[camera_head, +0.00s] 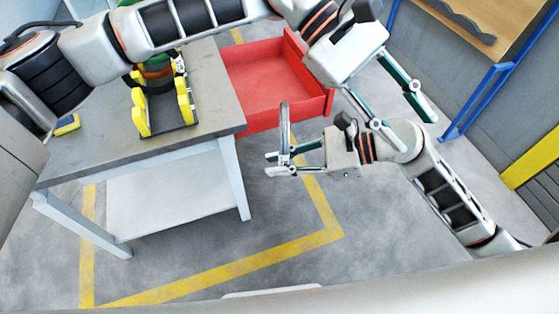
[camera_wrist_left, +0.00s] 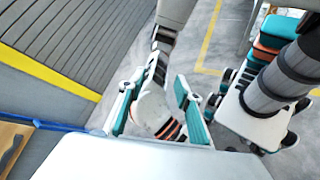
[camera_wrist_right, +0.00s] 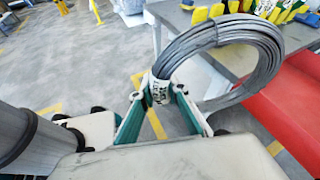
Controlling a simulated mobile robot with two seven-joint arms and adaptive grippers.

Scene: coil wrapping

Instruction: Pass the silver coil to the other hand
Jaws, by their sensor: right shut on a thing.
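The silver coil (camera_wrist_right: 262,52) is a thick ring of grey wire with a white and green label. In the head view the silver coil (camera_head: 285,125) shows edge-on and upright. My right gripper (camera_head: 271,164) is shut on its lower part; in the right wrist view the fingers of my right gripper (camera_wrist_right: 160,86) close on the label. My left gripper (camera_head: 417,130) is open and empty, right of the coil and apart from it. In the left wrist view my left gripper (camera_wrist_left: 158,80) has its fingers spread, with my right arm beyond them; the coil is not seen there.
A grey table (camera_head: 90,153) stands at left, bearing a yellow-sided holder (camera_head: 168,110) with coloured coils. A wooden bench with blue legs (camera_head: 478,98) stands at right. Floor with yellow lines (camera_head: 235,267) lies open in front.

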